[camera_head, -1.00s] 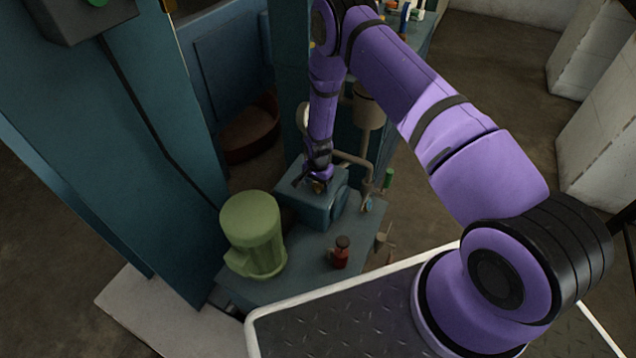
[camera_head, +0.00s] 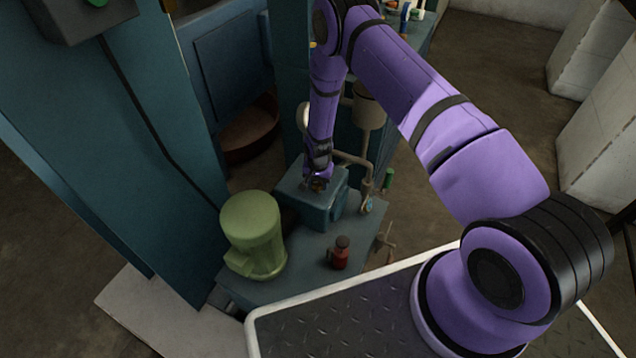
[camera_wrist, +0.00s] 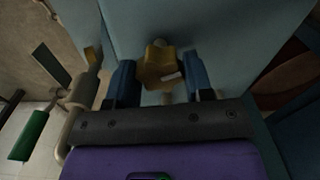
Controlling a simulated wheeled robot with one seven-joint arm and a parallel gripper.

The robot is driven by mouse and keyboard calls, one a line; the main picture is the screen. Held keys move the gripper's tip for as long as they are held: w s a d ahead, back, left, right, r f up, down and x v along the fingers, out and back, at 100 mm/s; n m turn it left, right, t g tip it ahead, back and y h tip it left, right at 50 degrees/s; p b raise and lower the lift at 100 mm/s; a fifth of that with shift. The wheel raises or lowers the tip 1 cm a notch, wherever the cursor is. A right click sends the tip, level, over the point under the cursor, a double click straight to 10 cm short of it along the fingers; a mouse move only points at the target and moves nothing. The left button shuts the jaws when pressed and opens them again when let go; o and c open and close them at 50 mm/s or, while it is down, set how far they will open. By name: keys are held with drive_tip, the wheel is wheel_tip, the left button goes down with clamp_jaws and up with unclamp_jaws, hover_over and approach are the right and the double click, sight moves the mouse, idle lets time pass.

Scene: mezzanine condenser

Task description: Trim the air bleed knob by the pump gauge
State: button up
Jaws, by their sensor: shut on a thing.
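The air bleed knob (camera_wrist: 158,64) is a brass-yellow lobed knob with a pale mark, standing out from a blue-grey surface in the wrist view. My gripper (camera_wrist: 160,80) has one blue finger on each side of the knob and is shut on it. In the head view my gripper (camera_head: 317,184) is at the top of a small blue-grey box (camera_head: 322,207), and my wrist hides most of the knob.
A green motor-like cylinder (camera_head: 252,235) stands left of the box, and a red fitting (camera_head: 339,253) in front. Tan pipes (camera_head: 352,158) and a green-handled part (camera_head: 388,179) are close on the right; the green handle (camera_wrist: 29,136) also shows in the wrist view. A blue column (camera_head: 150,150) rises at left.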

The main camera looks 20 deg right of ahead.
sight(318, 183)
drive_tip(key=n, duration=0.8)
drive_tip(key=shift+n, duration=0.3)
idle(0.5)
drive_tip(key=o, duration=0.9)
wheel_tip(318, 183, up, 11)
drive_tip(key=shift+f, duration=0.1)
idle(0.3)
